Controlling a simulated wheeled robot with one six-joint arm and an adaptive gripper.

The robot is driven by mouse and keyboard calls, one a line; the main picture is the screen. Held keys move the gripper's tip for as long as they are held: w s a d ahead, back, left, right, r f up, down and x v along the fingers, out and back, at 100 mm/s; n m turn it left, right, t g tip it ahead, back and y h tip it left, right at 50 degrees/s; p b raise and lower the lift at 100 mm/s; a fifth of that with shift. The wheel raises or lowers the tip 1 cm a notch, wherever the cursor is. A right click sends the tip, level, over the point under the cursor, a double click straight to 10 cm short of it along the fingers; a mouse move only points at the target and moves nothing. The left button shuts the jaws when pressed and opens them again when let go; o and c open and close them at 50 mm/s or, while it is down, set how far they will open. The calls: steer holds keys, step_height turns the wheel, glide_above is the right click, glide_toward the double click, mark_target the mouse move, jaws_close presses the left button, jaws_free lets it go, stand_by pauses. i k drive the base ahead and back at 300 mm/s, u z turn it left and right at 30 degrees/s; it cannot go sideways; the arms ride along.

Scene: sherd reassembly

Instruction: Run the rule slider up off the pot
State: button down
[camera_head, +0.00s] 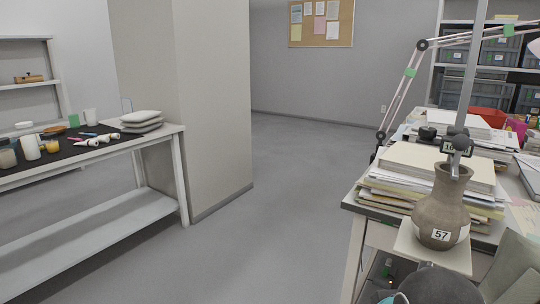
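A grey-brown pot (441,208) with a white "57" label stands upright on a pale board at the right. A grey upright rule (474,65) rises behind it. The rule slider (456,144), dark with a small pale display, sits low on the rule, just above the pot's mouth. A short grey piece of it reaches down to the rim; I cannot tell whether it touches. My gripper is not in view.
Paper stacks (395,186) crowd the right table close behind and left of the pot. A jointed lamp arm (409,75) slants above them. A long workbench (172,129) stands at the left. The floor (277,185) between is clear.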

mark_target(458, 144)
steer(key=u, duration=1.15)
steer(key=k, duration=1.15)
steer(key=z, duration=1.1)
